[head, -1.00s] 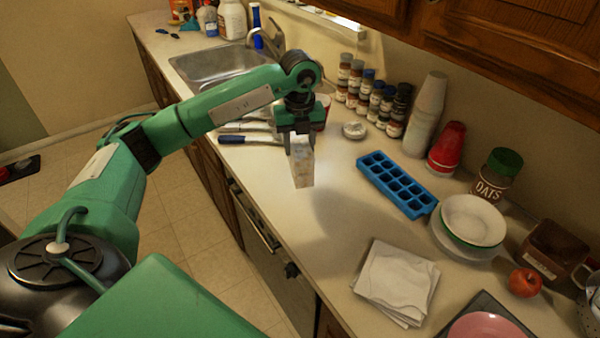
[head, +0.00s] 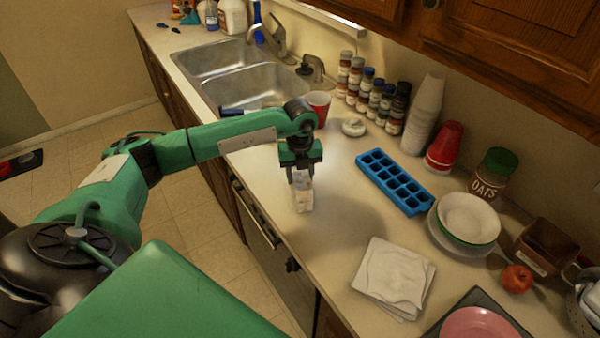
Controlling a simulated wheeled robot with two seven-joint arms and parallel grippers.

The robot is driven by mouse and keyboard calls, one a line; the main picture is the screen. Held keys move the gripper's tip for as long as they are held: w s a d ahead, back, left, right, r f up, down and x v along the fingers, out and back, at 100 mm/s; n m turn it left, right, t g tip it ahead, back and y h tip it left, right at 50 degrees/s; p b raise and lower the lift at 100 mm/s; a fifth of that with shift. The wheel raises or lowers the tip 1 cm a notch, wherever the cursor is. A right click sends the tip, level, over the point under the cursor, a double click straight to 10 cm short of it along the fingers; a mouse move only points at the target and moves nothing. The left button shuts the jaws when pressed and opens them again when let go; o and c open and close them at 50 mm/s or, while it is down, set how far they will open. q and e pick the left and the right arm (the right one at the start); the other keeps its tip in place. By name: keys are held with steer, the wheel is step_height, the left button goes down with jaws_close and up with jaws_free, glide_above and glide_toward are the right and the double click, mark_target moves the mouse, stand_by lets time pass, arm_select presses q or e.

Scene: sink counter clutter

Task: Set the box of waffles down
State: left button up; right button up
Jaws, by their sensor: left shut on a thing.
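My left gripper (head: 301,172) is shut on a small pale box (head: 304,195), which I take to be the box of waffles. The box hangs upright below the fingers over the counter (head: 258,185), in front of the blue ice tray. Its printing is too small to read. I cannot tell for sure whether its lower end touches the counter; a soft shadow lies to its right. My right gripper is not in view.
A blue ice tray (head: 395,182) lies to the right of the box. Napkins (head: 394,279) lie nearer, and a red cup (head: 319,106) stands behind the gripper. The sink (head: 250,86) is farther back. The counter between box and napkins is clear.

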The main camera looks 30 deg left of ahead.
arm_select(q)
steer(key=shift+f, duration=0.15)
steer(key=o, duration=1.2)
steer(key=shift+r, duration=0.55)
step_height(320, 180, up, 11)
steer(key=b, duration=0.3)
steer(key=shift+r, duration=0.2)
steer(key=shift+f, duration=0.1)
